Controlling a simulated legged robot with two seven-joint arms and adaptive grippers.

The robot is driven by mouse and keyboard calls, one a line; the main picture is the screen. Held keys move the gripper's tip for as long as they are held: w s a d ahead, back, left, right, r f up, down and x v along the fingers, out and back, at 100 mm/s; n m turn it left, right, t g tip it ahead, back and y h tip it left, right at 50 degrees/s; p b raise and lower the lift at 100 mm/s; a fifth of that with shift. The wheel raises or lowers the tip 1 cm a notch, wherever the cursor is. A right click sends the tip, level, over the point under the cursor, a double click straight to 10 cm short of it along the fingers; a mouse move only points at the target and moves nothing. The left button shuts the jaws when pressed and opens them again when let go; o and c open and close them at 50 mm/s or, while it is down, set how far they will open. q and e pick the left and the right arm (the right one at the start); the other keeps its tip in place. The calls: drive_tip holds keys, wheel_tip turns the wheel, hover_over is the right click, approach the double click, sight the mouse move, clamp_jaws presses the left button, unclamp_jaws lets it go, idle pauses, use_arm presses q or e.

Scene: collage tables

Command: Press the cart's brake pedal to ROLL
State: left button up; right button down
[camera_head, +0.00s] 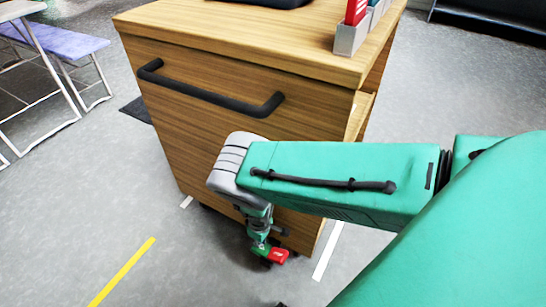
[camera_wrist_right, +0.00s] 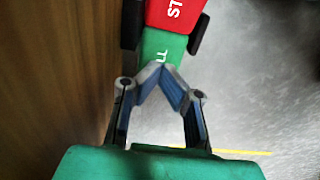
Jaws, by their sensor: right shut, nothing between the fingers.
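The wooden cart (camera_head: 190,125) stands in front of me with a black handle (camera_head: 210,92) across its front. Its brake pedal is low at the cart's bottom, with a red part (camera_head: 278,255) that also shows in the right wrist view (camera_wrist_right: 176,12). The pedal's green part (camera_wrist_right: 162,47) lies nearer the fingers, with partly hidden white letters. My right gripper (camera_wrist_right: 161,74) is shut and empty, its fingertips at the near edge of the green part. I cannot tell whether they touch it. In the head view my right gripper (camera_head: 260,234) points down beside the pedal. My left gripper is out of view.
Grey boxes with a red item (camera_head: 356,12) stand on the cart top. A purple-topped bench (camera_head: 62,42) is at the far left. Yellow (camera_head: 122,272) and white (camera_head: 328,250) tape marks the grey floor, which is clear at front left.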

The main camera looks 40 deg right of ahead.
drive_tip(key=shift+r+p, duration=1.2)
drive_tip(key=shift+r, duration=1.35)
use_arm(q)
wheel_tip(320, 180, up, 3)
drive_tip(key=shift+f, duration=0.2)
